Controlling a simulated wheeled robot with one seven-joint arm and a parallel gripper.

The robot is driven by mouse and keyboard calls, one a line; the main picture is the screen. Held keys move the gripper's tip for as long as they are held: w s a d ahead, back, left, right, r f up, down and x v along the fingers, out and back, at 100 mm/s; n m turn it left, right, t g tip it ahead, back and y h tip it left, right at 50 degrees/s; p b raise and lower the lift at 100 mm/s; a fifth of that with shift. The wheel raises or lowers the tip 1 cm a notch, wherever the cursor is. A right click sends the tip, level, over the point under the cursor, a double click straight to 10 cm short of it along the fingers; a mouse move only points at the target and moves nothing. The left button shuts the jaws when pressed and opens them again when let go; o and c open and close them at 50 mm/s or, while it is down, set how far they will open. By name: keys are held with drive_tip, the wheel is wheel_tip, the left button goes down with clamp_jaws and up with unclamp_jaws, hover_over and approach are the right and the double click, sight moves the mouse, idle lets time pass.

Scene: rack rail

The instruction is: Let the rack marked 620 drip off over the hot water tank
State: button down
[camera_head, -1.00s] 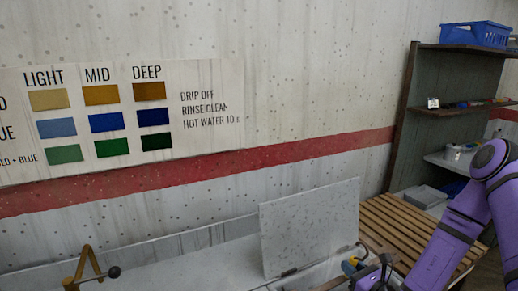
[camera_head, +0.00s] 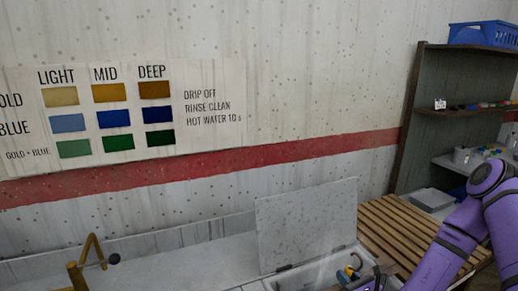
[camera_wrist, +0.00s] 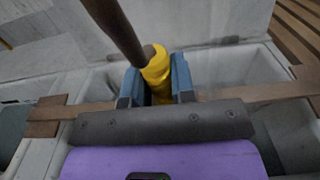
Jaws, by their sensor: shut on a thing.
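In the wrist view my gripper (camera_wrist: 156,84) is shut on a yellow grip (camera_wrist: 158,66) on a brown rod that rises up and left. A brown bar (camera_wrist: 225,95) runs sideways behind the jaws, with a crosspiece at its left end; it looks like part of the held rack. No 620 mark is readable. Grey-walled tank openings lie below. In the head view my gripper (camera_head: 352,269) is low, in front of an open pale tank (camera_head: 288,277) with a raised speckled lid (camera_head: 305,225). I cannot tell whether it is the hot water tank. The rack's lower part is hidden.
A slatted wooden bench (camera_head: 395,225) stands right of the tank. A dark shelf unit (camera_head: 425,115) with a blue basket (camera_head: 482,35) is farther right. A wooden bracket (camera_head: 90,262) stands at the lower left. A colour chart (camera_head: 115,110) hangs on the wall.

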sight(352, 271)
drive_tip(key=shift+d+f, duration=0.15)
drive_tip(key=shift+f, duration=0.15)
drive_tip(key=shift+w+a+r, duration=0.1)
drive_tip(key=shift+a+r, duration=0.05)
drive_tip(key=shift+r, duration=0.6)
drive_tip(key=shift+w+a+r, duration=0.15)
drive_tip(key=shift+r, duration=0.55)
drive_tip(key=shift+w+a+r, duration=0.1)
drive_tip(key=shift+a+r, duration=0.05)
drive_tip(key=shift+r, duration=0.6)
drive_tip(key=shift+d, duration=0.1)
drive_tip(key=shift+s+d, duration=0.45)
drive_tip(key=shift+d, duration=0.15)
